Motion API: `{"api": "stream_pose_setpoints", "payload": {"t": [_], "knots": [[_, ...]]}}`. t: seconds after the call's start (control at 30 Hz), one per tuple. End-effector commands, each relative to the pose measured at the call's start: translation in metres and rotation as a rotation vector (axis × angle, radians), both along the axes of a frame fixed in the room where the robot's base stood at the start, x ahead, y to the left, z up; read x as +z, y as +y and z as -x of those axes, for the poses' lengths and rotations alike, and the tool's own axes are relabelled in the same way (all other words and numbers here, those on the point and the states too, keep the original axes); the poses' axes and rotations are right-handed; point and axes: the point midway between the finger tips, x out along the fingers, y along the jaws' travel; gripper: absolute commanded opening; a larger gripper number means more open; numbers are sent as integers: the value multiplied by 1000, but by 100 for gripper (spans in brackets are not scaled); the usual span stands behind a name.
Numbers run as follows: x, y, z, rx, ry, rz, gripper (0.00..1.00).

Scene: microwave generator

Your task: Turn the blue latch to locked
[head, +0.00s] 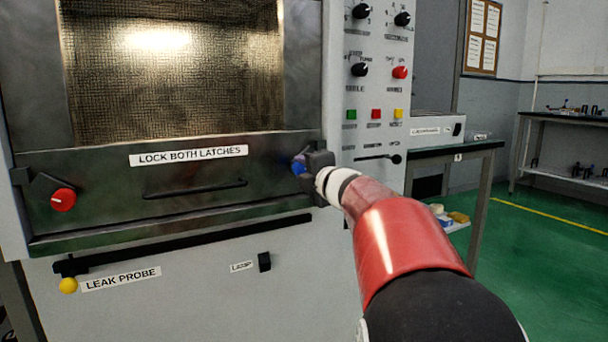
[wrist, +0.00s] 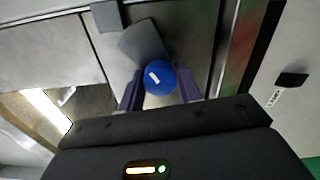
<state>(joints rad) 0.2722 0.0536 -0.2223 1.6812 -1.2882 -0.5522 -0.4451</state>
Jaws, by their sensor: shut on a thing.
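The blue latch (head: 298,165) is at the right end of the front panel, below the window. My gripper (head: 306,165) reaches it from the right and hides most of it in the head view. In the wrist view the round blue knob (wrist: 159,78) with a white mark sits between the two fingers of my gripper (wrist: 160,92), which is shut on it. A dark grey latch arm (wrist: 140,40) extends from the knob towards a dark block (wrist: 106,16); I cannot tell whether they touch. The red latch (head: 63,199) is at the panel's left end.
A black handle (head: 195,189) lies between the latches, under a "LOCK BOTH LATCHES" label (head: 188,156). A control panel with knobs and buttons (head: 376,114) rises right of my gripper.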

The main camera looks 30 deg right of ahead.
Motion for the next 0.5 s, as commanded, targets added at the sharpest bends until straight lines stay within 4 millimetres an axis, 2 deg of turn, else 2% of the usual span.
{"api": "stream_pose_setpoints", "payload": {"t": [0.5], "knots": [[-2,0,0,2,2,44,11]]}}
